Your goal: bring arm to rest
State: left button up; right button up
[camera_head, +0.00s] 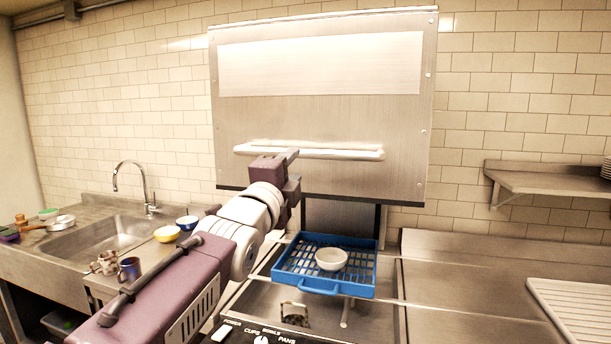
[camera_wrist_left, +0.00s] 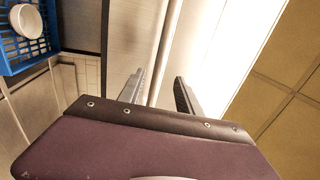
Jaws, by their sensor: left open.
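My left arm comes in from the left in the head view and reaches up toward the raised steel hood (camera_head: 320,118). My left gripper (camera_head: 289,157) is in front of the hood's pale horizontal handle bar (camera_head: 340,153), near the bar's left half. In the left wrist view the two fingers of the gripper (camera_wrist_left: 161,90) stand apart. The handle bar (camera_wrist_left: 167,45) runs between them in the picture; I cannot tell whether they touch it. Nothing is held. My right gripper is in neither view.
Below the hood, a blue rack (camera_head: 318,288) holds a white bowl (camera_head: 331,259). At left are a sink (camera_head: 105,235), a yellow bowl (camera_head: 167,234), a blue bowl (camera_head: 187,222) and mugs (camera_head: 129,269). A wall shelf (camera_head: 550,180) and a ribbed white board (camera_head: 585,310) are at right; the counter between is clear.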

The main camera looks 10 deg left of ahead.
pick_arm(q)
notch_tip(320, 180, down, 26)
jog(key=n+g+p, duration=0.4)
jog(key=g+p, duration=0.1)
jog(key=g, duration=0.4)
jog(key=s+f+n+g+p, duration=0.1)
jog(key=s+f+n+g, duration=0.9)
jog(key=s+f, duration=1)
jog(key=s+n, duration=0.3)
jog(key=n, duration=0.1)
jog(key=shift+s+f+n+y, duration=0.25)
jog(key=shift+s+n+y, duration=0.05)
jog(key=shift+s+n, duration=0.1)
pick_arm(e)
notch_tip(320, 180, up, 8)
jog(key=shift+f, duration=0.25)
